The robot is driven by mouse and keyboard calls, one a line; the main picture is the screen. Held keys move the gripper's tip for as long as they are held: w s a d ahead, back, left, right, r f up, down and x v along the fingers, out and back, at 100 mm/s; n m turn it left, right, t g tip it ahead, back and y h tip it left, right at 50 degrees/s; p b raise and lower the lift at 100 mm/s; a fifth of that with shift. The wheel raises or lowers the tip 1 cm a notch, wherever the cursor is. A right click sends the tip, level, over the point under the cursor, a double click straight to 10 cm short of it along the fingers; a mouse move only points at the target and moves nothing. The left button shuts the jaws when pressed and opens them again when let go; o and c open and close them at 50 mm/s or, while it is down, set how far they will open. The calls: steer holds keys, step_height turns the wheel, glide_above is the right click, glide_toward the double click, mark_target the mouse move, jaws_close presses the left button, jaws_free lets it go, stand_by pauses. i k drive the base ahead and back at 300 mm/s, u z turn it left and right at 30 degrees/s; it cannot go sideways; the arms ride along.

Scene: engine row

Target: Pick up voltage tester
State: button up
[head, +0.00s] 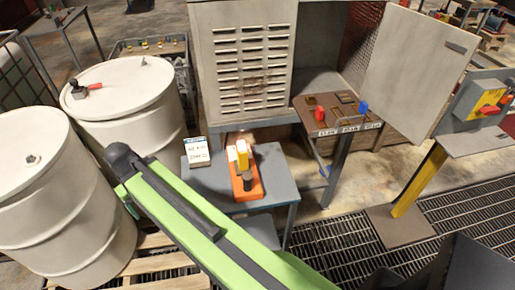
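A yellow and dark grey hand-sized device (242,154), which looks like the voltage tester, is on an orange base (257,188). The base lies on a small grey table (212,184) in the middle of the head view. I cannot tell whether the device stands in the base or only rests on it. My green and black arm crosses the view from the lower right to the upper left, in front of the table's left side. Its dark rounded end is left of the table, near the drums. No gripper fingers show.
Two white drums (120,90) are at left, one with a red-handled valve (88,88) on top. A vented cabinet (245,60) stands behind. A shelf (350,129) with red and blue items is right, beside an open door (415,65).

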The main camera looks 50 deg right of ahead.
mark_target(241, 149)
steer(key=z, duration=0.2)
steer(key=k, duration=1.8)
steer(key=z, duration=0.5)
steer(key=i, duration=1)
steer(key=z, duration=0.05)
